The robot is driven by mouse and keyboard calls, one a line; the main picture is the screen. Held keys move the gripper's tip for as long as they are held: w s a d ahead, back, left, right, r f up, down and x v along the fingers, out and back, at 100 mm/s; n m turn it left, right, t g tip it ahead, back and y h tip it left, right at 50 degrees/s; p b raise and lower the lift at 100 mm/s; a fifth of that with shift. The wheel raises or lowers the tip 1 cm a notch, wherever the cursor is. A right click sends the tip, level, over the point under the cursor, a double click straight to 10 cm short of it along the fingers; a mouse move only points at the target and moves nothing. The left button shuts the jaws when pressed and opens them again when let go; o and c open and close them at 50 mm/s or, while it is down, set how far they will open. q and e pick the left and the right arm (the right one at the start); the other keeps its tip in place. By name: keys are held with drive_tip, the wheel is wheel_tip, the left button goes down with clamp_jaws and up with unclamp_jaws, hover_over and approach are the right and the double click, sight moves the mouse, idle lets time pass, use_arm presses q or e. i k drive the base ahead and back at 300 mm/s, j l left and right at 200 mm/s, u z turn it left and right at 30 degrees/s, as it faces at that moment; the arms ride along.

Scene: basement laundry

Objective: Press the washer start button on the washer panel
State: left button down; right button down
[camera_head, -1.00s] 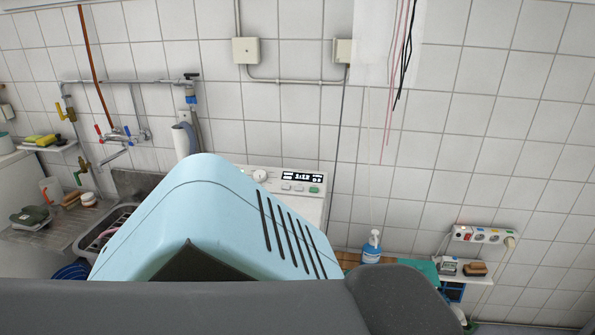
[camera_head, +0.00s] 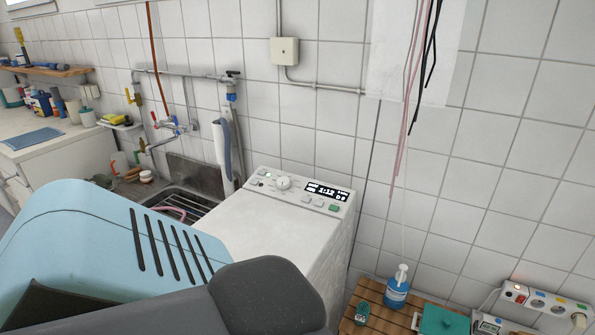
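The white washer (camera_head: 275,235) stands against the tiled wall in the middle of the head view. Its panel (camera_head: 300,189) is at the back of its top. The panel has a round dial (camera_head: 283,183), a lit display (camera_head: 327,192) and several small pale buttons. A green button (camera_head: 334,208) sits at the panel's right end, below the display; I cannot read any label on it. Nothing touches the panel. Neither of my grippers is in view. My own arm parts cover the lower left and hide the washer's lower front.
A sink with a rack (camera_head: 185,204) is left of the washer. To its right, a wooden slatted surface (camera_head: 385,322) holds a blue soap bottle (camera_head: 396,290). Cords (camera_head: 401,130) hang in front of the wall, right of the washer. The space above the washer top is clear.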

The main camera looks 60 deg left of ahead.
sight(333, 207)
drive_tip(key=i+l+u, duration=0.1)
drive_tip(key=i+u, duration=0.3)
drive_tip(key=i+l+u, duration=0.15)
drive_tip(key=u, duration=0.2)
drive_tip(key=i+l+u, duration=0.25)
drive_tip(key=u, duration=0.15)
